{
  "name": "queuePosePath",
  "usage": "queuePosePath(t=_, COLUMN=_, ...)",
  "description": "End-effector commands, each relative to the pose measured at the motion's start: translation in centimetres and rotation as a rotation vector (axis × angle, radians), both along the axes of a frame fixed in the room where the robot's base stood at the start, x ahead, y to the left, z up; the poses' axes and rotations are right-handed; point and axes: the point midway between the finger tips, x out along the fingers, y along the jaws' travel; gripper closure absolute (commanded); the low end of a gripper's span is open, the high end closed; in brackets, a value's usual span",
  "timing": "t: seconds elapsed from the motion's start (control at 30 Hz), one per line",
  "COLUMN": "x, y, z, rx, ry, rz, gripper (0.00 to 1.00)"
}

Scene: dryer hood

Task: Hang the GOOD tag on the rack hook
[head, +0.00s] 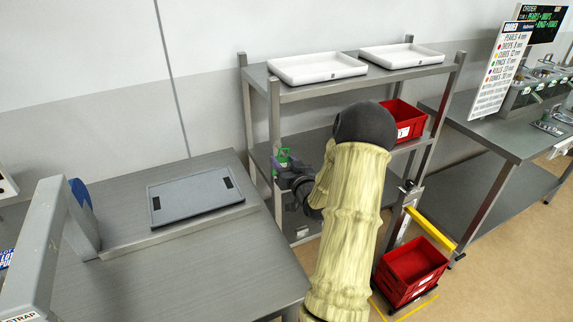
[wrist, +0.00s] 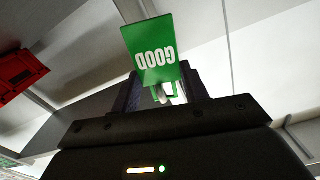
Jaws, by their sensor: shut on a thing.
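The GOOD tag (wrist: 154,45) is a green plate with white letters, upside down in the wrist view. My gripper (wrist: 161,88) is shut on its lower part, with one dark finger on each side. A small pale piece shows between the fingers under the plate; I cannot tell what it is. In the head view the tag (head: 284,157) is a small green shape at my gripper (head: 284,168), in front of the rack's (head: 276,130) left front post. I cannot make out the rack hook or whether the tag touches it.
Two white trays (head: 318,68) (head: 402,56) sit on the rack's top shelf. A red bin (head: 405,121) is on the lower shelf, and red crates (head: 413,268) stand on the floor at right. A grey tray (head: 195,197) lies on the left table.

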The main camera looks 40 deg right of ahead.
Motion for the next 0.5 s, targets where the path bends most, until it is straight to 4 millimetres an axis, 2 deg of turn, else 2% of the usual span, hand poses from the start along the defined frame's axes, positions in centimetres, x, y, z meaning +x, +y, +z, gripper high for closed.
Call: queuePosePath(t=0.5, x=1.9, y=-0.4, z=-1.0, rx=0.0, ry=-0.001, rz=-0.001, gripper=0.77)
